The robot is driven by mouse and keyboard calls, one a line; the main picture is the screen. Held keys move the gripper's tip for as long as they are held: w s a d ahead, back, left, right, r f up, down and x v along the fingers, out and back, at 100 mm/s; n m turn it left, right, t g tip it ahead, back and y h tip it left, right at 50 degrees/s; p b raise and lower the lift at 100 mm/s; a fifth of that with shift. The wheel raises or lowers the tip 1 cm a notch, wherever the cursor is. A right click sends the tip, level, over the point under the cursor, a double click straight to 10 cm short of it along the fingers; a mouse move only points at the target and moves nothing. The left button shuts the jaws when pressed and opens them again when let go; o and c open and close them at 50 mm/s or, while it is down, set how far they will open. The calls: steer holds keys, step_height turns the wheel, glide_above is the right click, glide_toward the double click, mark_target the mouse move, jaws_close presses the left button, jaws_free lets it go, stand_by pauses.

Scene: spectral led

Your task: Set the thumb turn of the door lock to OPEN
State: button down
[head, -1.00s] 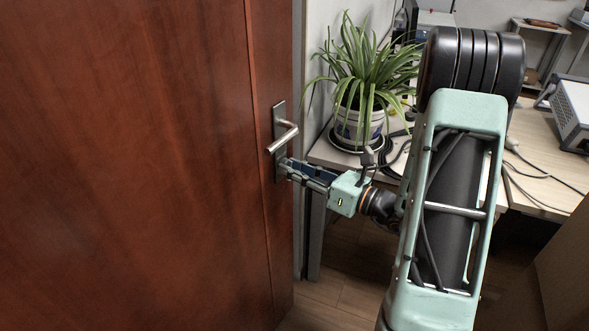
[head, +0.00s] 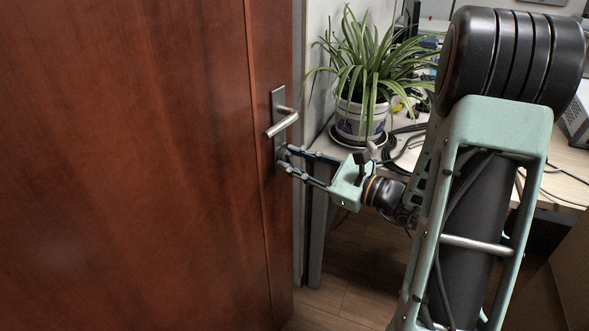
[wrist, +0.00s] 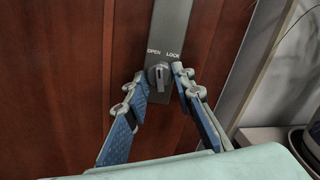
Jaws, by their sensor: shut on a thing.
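The thumb turn (wrist: 160,76) sits low on the grey lock plate (wrist: 172,18) of the brown door (wrist: 60,60). It is a small grey knob, standing about upright in the wrist view. Above it the plate reads OPEN at left and LOCK at right; its upper end looks nearer to OPEN. My gripper (wrist: 159,73) has one fingertip on each side of it and is shut on it. In the head view my gripper (head: 283,159) reaches the plate below the lever handle (head: 282,122), and its fingertips mostly hide the thumb turn there.
The lever handle juts out just above my fingers. A potted plant (head: 358,118) stands on the desk (head: 325,143) to the right, close behind my gripper. Cables (head: 405,150) lie on the desk. A grey wall edge (head: 300,110) runs beside the door.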

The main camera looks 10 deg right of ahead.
steer(key=shift+n+b, duration=0.85)
steer(key=shift+n, duration=0.15)
steer(key=c, duration=1.6)
jaws_free()
steer(key=v, duration=1.2)
